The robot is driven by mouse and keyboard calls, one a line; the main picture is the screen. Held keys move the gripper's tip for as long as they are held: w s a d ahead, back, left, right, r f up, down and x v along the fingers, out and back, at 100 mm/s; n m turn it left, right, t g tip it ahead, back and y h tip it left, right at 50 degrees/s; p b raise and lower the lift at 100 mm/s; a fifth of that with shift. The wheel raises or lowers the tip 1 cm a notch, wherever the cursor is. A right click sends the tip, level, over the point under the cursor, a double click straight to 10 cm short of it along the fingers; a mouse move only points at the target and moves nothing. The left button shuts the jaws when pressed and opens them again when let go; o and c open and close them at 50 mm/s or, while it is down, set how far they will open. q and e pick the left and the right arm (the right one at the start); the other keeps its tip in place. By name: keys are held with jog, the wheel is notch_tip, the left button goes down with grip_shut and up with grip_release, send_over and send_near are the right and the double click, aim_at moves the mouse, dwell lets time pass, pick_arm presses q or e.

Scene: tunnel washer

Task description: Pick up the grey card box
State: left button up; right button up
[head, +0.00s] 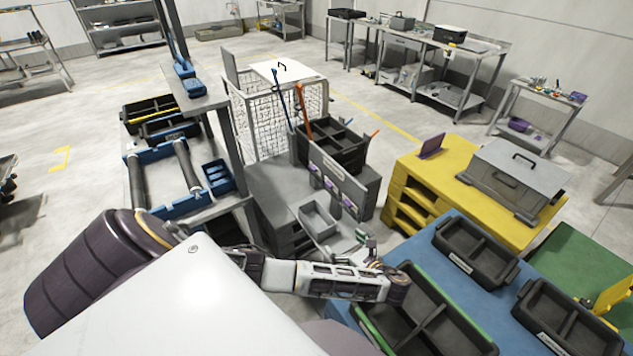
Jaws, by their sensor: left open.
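A grey open box (318,222), which looks like the card box, sits on a grey bench (275,192) near the middle of the head view. Its open top and inside face me. My left gripper (364,242) is small in this view, open, and just right of the box and nearer to me. It looks apart from the box, though the exact gap is hard to tell. My right gripper is not in view.
A yellow stand (440,190) with a grey lidded case is to the right. A blue table (440,262) with black trays fills the lower right. Open floor lies beyond.

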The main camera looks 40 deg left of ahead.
pick_arm(q)
jog(key=shift+w+a+b, duration=0.2)
jog(key=shift+a+b, duration=0.05)
jog(key=shift+a, duration=0.45)
jog(key=shift+w+a+b, duration=0.2)
jog(key=shift+a, duration=0.45)
jog(key=shift+w+a+p, duration=0.1)
jog(key=shift+w+a, duration=0.15)
jog(key=shift+a, duration=0.7)
jog(key=shift+w+a+p, duration=0.1)
jog(key=shift+w+a, duration=0.2)
jog(key=shift+a, duration=0.6)
jog(key=shift+w+a+p, duration=0.1)
jog(key=shift+w+a, duration=0.15)
jog(key=shift+a, duration=0.7)
jog(key=shift+a, duration=0.1)
jog(key=shift+w+a, duration=0.2)
jog(key=shift+a, duration=0.35)
send_over(319, 229)
jog(key=shift+f, duration=0.75)
jog(key=shift+c, duration=0.4)
jog(key=c, duration=1.1)
